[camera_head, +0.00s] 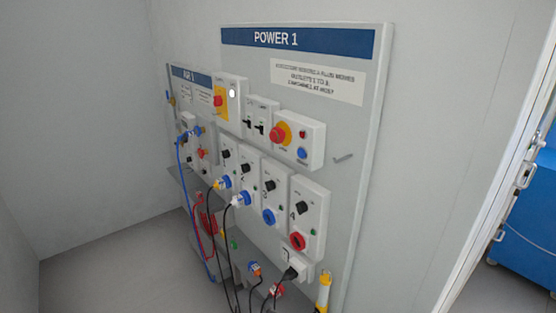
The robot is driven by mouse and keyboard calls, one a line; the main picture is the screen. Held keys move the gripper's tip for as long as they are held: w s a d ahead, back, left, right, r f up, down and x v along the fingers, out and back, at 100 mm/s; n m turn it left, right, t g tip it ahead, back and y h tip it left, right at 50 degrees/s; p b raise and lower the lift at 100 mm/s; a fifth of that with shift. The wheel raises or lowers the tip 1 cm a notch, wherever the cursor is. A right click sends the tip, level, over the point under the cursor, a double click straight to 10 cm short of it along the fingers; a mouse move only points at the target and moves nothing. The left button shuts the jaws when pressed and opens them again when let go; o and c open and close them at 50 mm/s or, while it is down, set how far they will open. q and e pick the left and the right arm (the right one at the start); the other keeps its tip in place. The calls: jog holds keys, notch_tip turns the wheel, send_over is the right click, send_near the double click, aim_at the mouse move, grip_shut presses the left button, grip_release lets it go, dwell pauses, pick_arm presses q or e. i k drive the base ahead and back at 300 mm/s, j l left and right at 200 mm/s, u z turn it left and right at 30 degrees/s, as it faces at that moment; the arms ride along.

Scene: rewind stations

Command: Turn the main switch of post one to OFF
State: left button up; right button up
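The POWER 1 panel (345,210) stands upright with a blue title strip (298,40). Neither of my grippers is in view.
A red mushroom button (277,134) on yellow sits right of two small switches (261,116). Below are several numbered socket boxes (311,205); two blue plugs (241,199) trail cables. An AIR panel (192,78) stands left. The floor (100,260) at left is clear.

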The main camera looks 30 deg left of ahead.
aim_at(218, 101)
jog(key=u, duration=1.25)
